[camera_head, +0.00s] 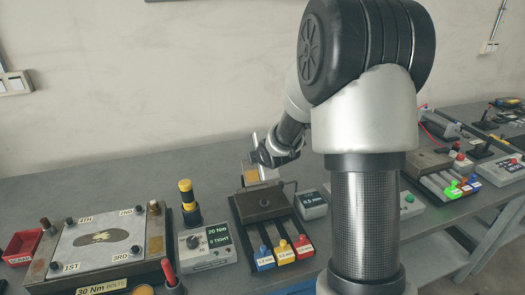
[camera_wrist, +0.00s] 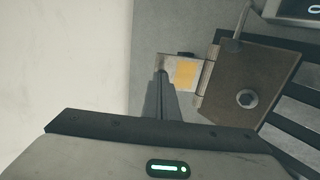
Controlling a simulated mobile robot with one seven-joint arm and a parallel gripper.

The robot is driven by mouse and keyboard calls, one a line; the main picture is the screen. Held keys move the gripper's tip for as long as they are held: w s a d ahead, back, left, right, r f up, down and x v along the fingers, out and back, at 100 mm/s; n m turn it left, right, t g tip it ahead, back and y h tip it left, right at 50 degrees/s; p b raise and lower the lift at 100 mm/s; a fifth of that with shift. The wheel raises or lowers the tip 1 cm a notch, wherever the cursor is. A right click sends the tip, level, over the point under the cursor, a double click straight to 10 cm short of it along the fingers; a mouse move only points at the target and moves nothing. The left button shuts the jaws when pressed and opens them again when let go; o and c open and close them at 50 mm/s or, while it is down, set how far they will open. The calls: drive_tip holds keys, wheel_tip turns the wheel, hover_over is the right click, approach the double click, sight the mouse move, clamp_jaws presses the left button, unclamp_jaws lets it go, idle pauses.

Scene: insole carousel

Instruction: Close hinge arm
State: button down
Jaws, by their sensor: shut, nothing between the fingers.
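The hinge arm is a small metal plate with a yellow-orange patch (camera_wrist: 184,72). It joins the edge of a brown block with a bolt (camera_wrist: 225,98). In the head view the hinge arm (camera_head: 250,174) stands raised at the back of the brown block (camera_head: 265,201). My gripper (camera_wrist: 161,76) is shut and empty. Its fingertips are right beside the plate's free end in the wrist view; I cannot tell if they touch. In the head view my gripper (camera_head: 262,152) is at the raised plate, and its fingertips are hard to make out.
Blue, yellow and red labelled pieces (camera_head: 283,254) sit in slots in front of the block. A torque box (camera_head: 207,247) stands to the left, beside a bolt plate fixture (camera_head: 100,240). A small display box (camera_head: 312,205) is to the right. Grey bench shows behind the block.

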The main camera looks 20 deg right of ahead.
drive_tip(key=w+g+p, duration=0.2)
drive_tip(key=g+p, duration=0.1)
drive_tip(key=p, duration=0.2)
drive_tip(key=shift+w+r+g, duration=0.1)
drive_tip(key=shift+w+g, duration=0.1)
drive_tip(key=shift+g, duration=0.2)
drive_tip(key=shift+w+a+f+p, duration=0.1)
drive_tip(key=shift+w+f+p, duration=0.15)
drive_tip(key=shift+w+p, duration=0.65)
drive_tip(key=w+f, duration=0.5)
drive_tip(key=shift+w+b, duration=0.3)
drive_tip(key=shift+b, duration=0.1)
drive_tip(key=shift+f, duration=0.1)
